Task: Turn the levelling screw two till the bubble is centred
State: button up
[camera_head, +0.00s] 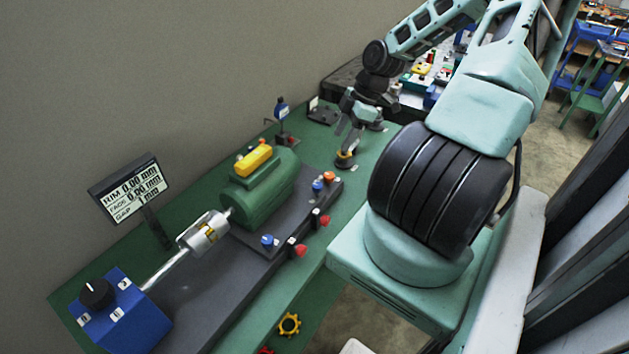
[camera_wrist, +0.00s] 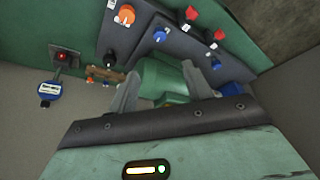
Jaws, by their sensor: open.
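My gripper (camera_head: 345,140) is open and empty, pointing down near the far right end of the bench in the head view. Its two grey fingers stand apart in the wrist view (camera_wrist: 160,88), with the green motor (camera_wrist: 162,75) beyond them. Around the motor (camera_head: 262,192) are small knobs: an orange one (camera_head: 329,176), which also shows in the wrist view (camera_wrist: 126,14), and blue ones (camera_head: 317,185) (camera_head: 268,241). I cannot tell which is screw two. A yellow block (camera_head: 254,160) sits on the motor. No bubble can be made out.
A display (camera_head: 129,191) reads RIM 0.00 mm. A blue box with a black knob (camera_head: 97,293) stands at the near left, joined by a shaft to a silver coupling (camera_head: 203,233). Red-headed knobs (camera_head: 300,250) line the plate's front.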

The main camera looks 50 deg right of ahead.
aim_at(317, 185)
jog(key=p+x, duration=0.2)
jog(key=x, duration=1.5)
jog(key=shift+f, duration=0.15)
jog(key=shift+w, duration=0.1)
jog(key=shift+c, duration=0.3)
jog(key=c, duration=0.9)
